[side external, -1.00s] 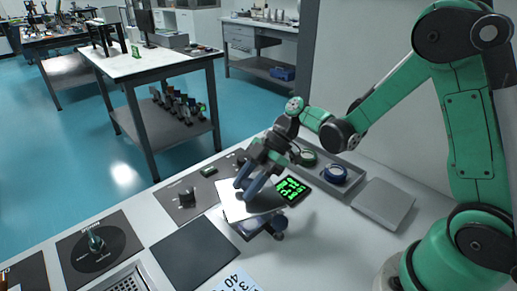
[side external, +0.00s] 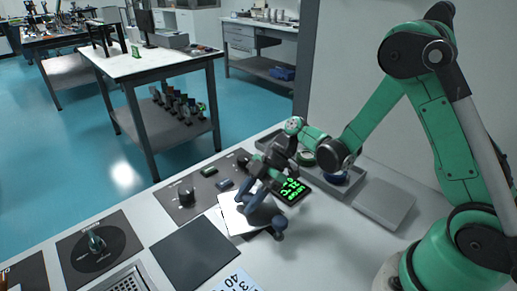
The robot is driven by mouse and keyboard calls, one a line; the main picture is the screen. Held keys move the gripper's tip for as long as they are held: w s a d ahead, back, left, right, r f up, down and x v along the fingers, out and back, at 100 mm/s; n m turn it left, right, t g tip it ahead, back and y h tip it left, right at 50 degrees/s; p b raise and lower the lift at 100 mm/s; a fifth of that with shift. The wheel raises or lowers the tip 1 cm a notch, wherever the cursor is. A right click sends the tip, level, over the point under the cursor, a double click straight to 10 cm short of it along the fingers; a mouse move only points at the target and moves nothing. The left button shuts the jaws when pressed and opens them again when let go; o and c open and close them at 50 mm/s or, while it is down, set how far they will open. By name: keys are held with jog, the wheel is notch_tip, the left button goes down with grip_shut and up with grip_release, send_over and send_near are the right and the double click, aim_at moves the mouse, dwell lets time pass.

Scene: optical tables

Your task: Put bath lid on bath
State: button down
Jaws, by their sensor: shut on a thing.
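The bath lid (side external: 234,217) is a flat, pale plate near the middle of the bench. My gripper (side external: 250,212) points down at it with blue-grey fingers and is shut on it. The bath is mostly hidden under the lid and behind my fingers. Only a dark edge (side external: 260,233) shows below the plate. I cannot tell whether the lid rests on the bath or is held just above it.
A display with glowing green digits (side external: 292,189) lies right of my gripper. A grey tray (side external: 345,181) with tape rolls stands behind it. A dark mat (side external: 193,253) lies in front at left. A black knob (side external: 187,196) stands on a panel at left.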

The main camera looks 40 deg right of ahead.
aim_at(252, 195)
jog(key=shift+f, duration=0.25)
jog(key=shift+c, duration=2.1)
grip_release()
jog(key=shift+v, duration=2.8)
